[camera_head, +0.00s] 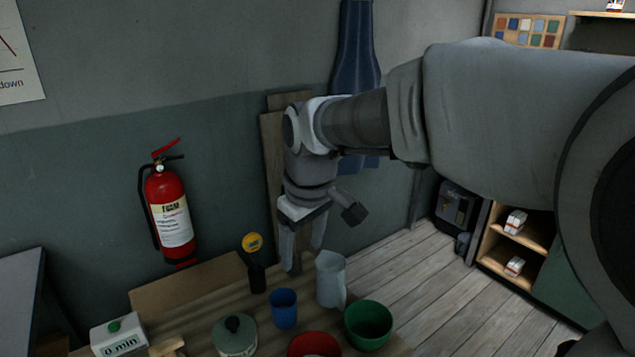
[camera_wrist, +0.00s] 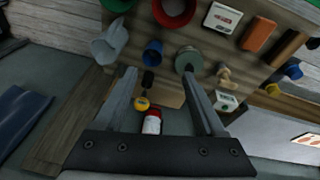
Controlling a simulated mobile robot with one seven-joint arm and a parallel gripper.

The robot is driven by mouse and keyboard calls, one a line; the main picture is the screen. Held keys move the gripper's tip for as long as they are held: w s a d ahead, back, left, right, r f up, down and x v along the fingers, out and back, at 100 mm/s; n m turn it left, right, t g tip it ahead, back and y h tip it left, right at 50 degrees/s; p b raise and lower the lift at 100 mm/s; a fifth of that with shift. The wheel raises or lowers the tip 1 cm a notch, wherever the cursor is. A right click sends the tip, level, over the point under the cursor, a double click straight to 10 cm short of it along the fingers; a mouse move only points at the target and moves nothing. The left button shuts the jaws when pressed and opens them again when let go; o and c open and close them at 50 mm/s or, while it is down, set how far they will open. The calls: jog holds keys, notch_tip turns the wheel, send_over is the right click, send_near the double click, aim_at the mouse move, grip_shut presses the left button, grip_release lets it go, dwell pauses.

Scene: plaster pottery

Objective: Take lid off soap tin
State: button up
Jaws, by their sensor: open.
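A round grey-green tin (camera_head: 235,342) with a dark knob on its lid stands on the wooden table at the bottom of the head view. I take it to be the soap tin. It also shows in the wrist view (camera_wrist: 188,58), near the tip of the right finger, with its lid on. My gripper (camera_head: 303,258) is open and empty, its fingers pointing down above the back of the table, behind and to the right of the tin. In the wrist view the open fingers (camera_wrist: 160,72) spread on either side of the view's middle.
A blue cup (camera_head: 284,309), pale jug (camera_head: 330,279), green bowl (camera_head: 368,325) and red bowl (camera_head: 314,345) stand close to the tin. A black holder with a yellow-topped item (camera_head: 253,243) stands at the back. A fire extinguisher (camera_head: 170,210) hangs on the wall.

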jog(key=w+a+f+n+g, duration=0.1)
jog(key=a+f+n, duration=0.1)
jog(key=a+f, duration=0.35)
jog(key=w+a+f+n+g, duration=0.1)
jog(key=a+f+n, duration=0.15)
jog(key=a, duration=0.65)
send_over(232, 321)
jog(key=f, duration=1.1)
jog(key=shift+s+d+f, duration=0.1)
jog(key=shift+d, duration=0.2)
jog(key=shift+a+f+p, duration=0.15)
jog(key=shift+f+p, duration=0.05)
jog(key=shift+f, duration=1.3)
jog(key=shift+a+f+p, duration=0.15)
jog(key=shift+f+p, duration=0.05)
jog(key=shift+f, duration=1.25)
grip_shut()
